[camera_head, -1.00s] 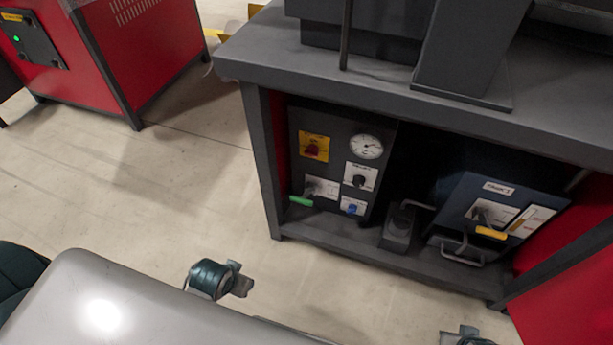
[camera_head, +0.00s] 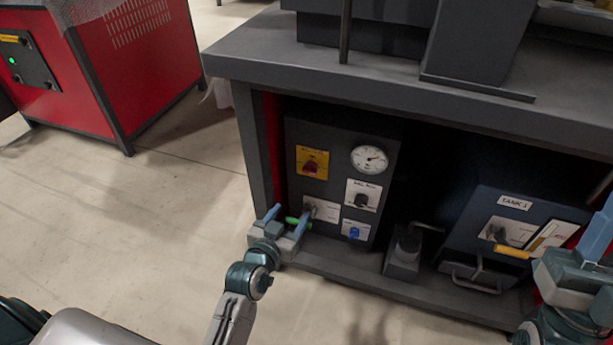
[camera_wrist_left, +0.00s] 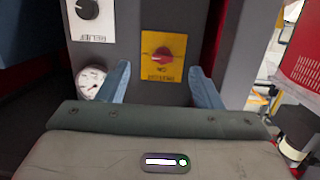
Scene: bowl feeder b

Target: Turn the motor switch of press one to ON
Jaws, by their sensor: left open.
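A yellow plate with a red rotary switch (camera_head: 311,167) is at the upper left of the dark control panel (camera_head: 375,135) under the bench. In the left wrist view the red switch (camera_wrist_left: 163,56) shows upside down between the fingers, some way beyond them. Its exact setting is too small to tell. My left gripper (camera_head: 287,221) is open and empty, lower than the switch and in front of the panel's lower left. My right gripper (camera_head: 580,252) is at the right edge, partly cut off; its finger gap is unclear.
A gauge (camera_head: 370,159), a black knob (camera_head: 362,201) and a blue knob (camera_head: 353,232) share the panel. The bench top (camera_head: 300,75) overhangs it. A yellow-handled tank unit (camera_head: 510,251) stands right. Floor at left is clear.

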